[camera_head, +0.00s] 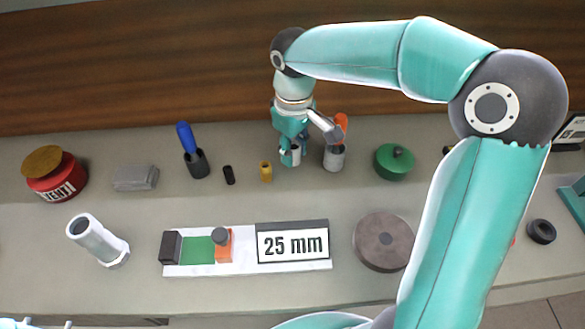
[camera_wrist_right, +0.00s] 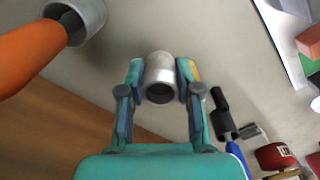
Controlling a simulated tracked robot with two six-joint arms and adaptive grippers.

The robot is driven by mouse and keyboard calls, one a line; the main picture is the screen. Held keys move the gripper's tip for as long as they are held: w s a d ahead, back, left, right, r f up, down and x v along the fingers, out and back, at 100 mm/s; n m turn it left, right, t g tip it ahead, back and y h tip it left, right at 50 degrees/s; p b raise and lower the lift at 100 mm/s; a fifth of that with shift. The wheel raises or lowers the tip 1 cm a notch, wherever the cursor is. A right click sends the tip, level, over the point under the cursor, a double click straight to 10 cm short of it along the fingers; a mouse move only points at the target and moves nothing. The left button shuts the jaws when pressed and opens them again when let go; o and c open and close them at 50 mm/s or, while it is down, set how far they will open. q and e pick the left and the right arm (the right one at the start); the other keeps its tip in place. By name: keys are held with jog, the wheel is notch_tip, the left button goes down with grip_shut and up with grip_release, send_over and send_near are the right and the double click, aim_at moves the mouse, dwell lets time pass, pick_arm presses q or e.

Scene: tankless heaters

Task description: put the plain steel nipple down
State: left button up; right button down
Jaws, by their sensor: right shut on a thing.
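My right gripper (camera_head: 291,157) is at the back of the counter, pointing down, with its fingers shut on the plain steel nipple (camera_head: 296,155). In the right wrist view the nipple (camera_wrist_right: 160,88) is a short, smooth grey cylinder with a dark bore, held between the two fingertips (camera_wrist_right: 160,75). The fingers partly hide it in the head view. I cannot tell whether its lower end touches the counter.
A grey cup (camera_head: 334,159) with an orange-handled tool stands close right of the nipple. A brass piece (camera_head: 265,172) and a black piece (camera_head: 229,175) stand to its left. The 25 mm gauge board (camera_head: 300,264) lies in front, beside a round dark disc (camera_head: 384,243).

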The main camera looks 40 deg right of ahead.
aim_at(294, 146)
jog(key=shift+f, duration=2.9)
jog(key=shift+f+b, duration=0.2)
jog(key=shift+b, duration=0.1)
jog(key=c, duration=0.8)
grip_release()
jog(key=shift+r, duration=0.1)
jog(key=shift+r, duration=0.1)
notch_tip(294, 146, up, 12)
jog(key=shift+f+p, duration=0.25)
jog(key=shift+p, duration=0.4)
jog(key=shift+r, duration=0.25)
